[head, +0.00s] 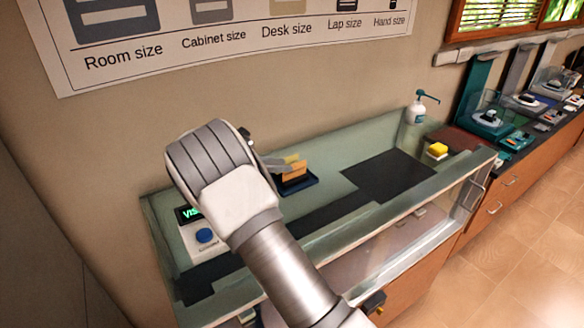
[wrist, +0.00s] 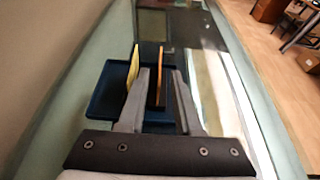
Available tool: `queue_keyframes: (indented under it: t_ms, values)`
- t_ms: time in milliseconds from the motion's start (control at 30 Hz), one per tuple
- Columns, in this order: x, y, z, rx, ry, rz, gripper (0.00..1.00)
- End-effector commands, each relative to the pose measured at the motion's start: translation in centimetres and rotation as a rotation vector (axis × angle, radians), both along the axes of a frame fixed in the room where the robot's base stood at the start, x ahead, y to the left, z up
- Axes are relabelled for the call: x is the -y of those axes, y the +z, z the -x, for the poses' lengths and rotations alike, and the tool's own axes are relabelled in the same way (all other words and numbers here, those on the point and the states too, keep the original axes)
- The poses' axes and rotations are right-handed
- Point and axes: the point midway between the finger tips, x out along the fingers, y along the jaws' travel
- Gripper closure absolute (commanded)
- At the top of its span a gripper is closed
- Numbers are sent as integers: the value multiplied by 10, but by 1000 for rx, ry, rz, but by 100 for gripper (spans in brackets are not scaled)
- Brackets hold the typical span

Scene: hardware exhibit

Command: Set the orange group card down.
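The orange card (head: 293,172) stands on edge at the dark blue tray (head: 299,188), beside a yellow card (head: 291,158). In the wrist view the orange card (wrist: 160,62) is seen nearly edge-on, upright, just beyond and between my fingertips. My gripper (wrist: 163,72) is open, with a visible gap between the card and the right finger; the left finger is close to the card. The yellow card (wrist: 134,65) is left of the left finger, over the blue tray (wrist: 105,92). The orange card's lower edge is hidden, so I cannot tell its contact with the tray.
The tray is in a pale green counter with a clear front panel (head: 425,222). A blue button (head: 204,236) is at left. The wall is close behind.

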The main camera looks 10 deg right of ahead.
Motion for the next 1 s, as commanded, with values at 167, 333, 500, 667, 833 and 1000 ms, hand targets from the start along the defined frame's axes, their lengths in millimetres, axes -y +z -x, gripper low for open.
queue_keyframes:
  t_ms: [167, 333, 500, 667, 833, 1000]
  values:
    - [-33, 14, 13, 2, 2, -2, 67]
    - [-51, 22, 21, 0, 1, 0, 67]
    - [-57, 26, 24, 0, -1, -2, 67]
    - [-45, 36, 31, 24, -42, -59, 67]
    - [-12, 60, 56, 98, -170, -236, 67]
    - [18, 85, 93, 196, -323, -439, 67]
